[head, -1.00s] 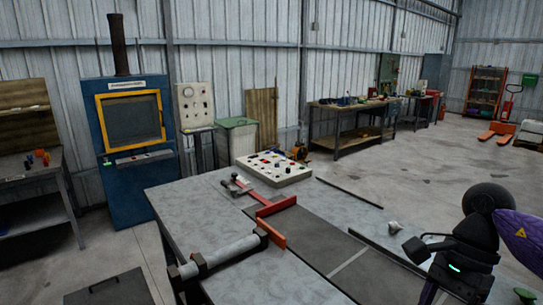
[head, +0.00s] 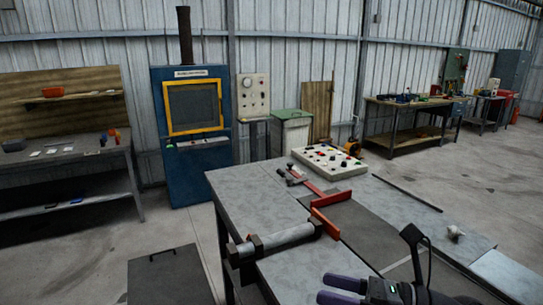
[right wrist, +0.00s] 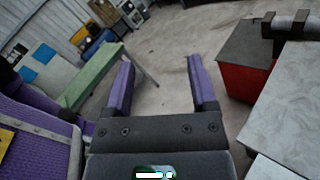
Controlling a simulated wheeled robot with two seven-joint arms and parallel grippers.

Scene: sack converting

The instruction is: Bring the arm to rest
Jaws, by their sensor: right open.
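My right gripper (head: 322,288) shows at the bottom of the head view, to the right of centre, with its two purple fingers pointing left. It is in front of the near edge of the grey worktable (head: 245,185). In the right wrist view the fingers (right wrist: 158,63) stand apart with only concrete floor seen between them, so it is open and empty. My left gripper is in neither current view.
The worktable carries a roller (head: 285,238), a red guide bar (head: 325,212) and a button panel (head: 328,161). A blue cabinet (head: 190,165) stands behind. A red bin (right wrist: 240,80) and a green-topped bench (right wrist: 98,75) show in the wrist view, with open floor between.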

